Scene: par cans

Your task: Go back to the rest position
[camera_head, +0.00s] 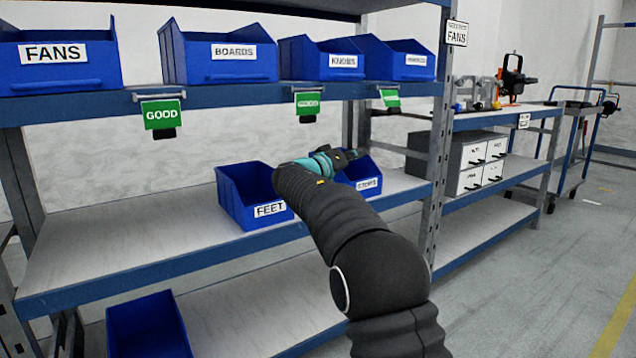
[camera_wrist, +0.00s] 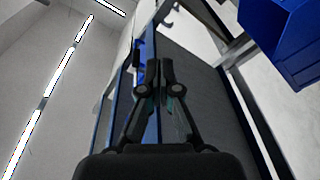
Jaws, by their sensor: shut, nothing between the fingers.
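My gripper (camera_wrist: 153,82) shows in the wrist view with its two fingers together and nothing between them. In the head view my gripper (camera_head: 352,154) is at the end of my outstretched arm, in front of the middle shelf, and its fingertips are too small to make out well. It overlaps the blue bin at the right of the FEET bin in the picture. I cannot tell from this view how far it is from that bin.
The middle shelf (camera_head: 120,236) holds the FEET bin (camera_head: 238,190) and a partly hidden blue bin (camera_head: 368,186). Blue bins, among them the FANS bin (camera_head: 60,78), line the upper shelf. A workbench with drawers (camera_head: 470,160) stands at right. Floor (camera_head: 540,270) at right is clear.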

